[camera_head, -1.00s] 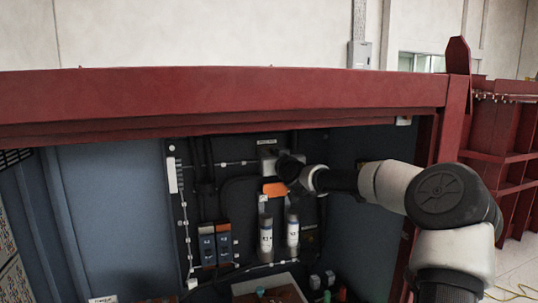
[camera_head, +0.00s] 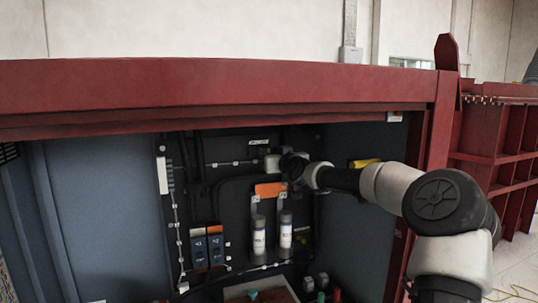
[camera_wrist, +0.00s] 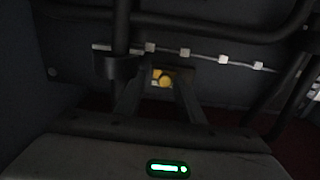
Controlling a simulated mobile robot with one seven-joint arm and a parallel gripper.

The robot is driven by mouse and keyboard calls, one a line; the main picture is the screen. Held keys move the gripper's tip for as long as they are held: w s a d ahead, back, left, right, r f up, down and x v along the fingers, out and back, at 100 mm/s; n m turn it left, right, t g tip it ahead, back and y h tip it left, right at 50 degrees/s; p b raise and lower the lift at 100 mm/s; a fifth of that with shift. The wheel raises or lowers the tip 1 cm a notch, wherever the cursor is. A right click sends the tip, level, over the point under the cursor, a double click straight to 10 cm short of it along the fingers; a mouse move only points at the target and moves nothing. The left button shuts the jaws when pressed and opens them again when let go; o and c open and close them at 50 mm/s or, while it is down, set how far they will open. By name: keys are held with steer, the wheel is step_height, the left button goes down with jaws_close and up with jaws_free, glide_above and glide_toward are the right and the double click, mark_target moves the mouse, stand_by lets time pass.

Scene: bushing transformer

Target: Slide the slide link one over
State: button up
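In the head view, my gripper (camera_head: 288,164) is at the upper part of the dark equipment panel (camera_head: 235,178), above and right of an orange link plate (camera_head: 270,190). A small pale grey block (camera_head: 270,164) shows at its left end. I cannot tell whether it is the slide link or part of the gripper. In the wrist view, the two dark fingers of my gripper (camera_wrist: 164,72) lean towards each other.
Two pale cylinders (camera_head: 285,230) stand below the orange plate. Blue-and-orange blocks (camera_head: 207,246) are at lower left. A red beam (camera_head: 200,93) crosses above the opening. Dark pipes (camera_wrist: 215,30) and a clipped thin cable (camera_wrist: 220,60) run close to the fingers.

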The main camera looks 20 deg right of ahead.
steer(key=shift+s+a, duration=0.1)
steer(key=s+b, duration=0.1)
steer(key=s, duration=1.6)
steer(key=shift+s, duration=0.1)
